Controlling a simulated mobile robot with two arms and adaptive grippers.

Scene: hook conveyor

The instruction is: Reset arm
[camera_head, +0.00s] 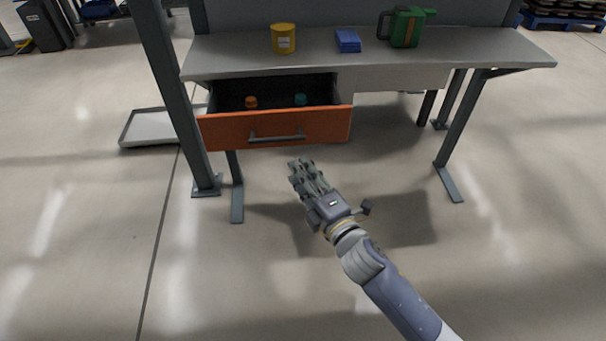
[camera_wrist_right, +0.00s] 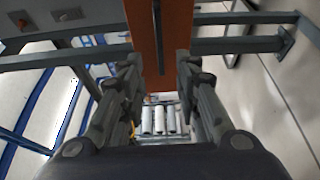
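My right gripper (camera_head: 303,170) is in front of the workbench, just below and to the right of the drawer handle in the head view. Its fingers are spread apart with nothing between them, as the right wrist view (camera_wrist_right: 158,68) also shows. The orange drawer (camera_head: 225,132) is pulled out under the bench, with its grey handle (camera_head: 277,137) on the front. The gripper appears clear of the handle. In the right wrist view the orange drawer front (camera_wrist_right: 174,32) shows beyond the fingertips. My left gripper is in neither view.
An orange item (camera_head: 251,102) and a teal item (camera_head: 300,100) are in the drawer. On the bench (camera_head: 480,57) stand a yellow can (camera_head: 283,38), a blue item (camera_head: 348,41) and a green jug (camera_head: 408,27). A grey tray (camera_head: 150,127) is at left. Open floor surrounds my arm.

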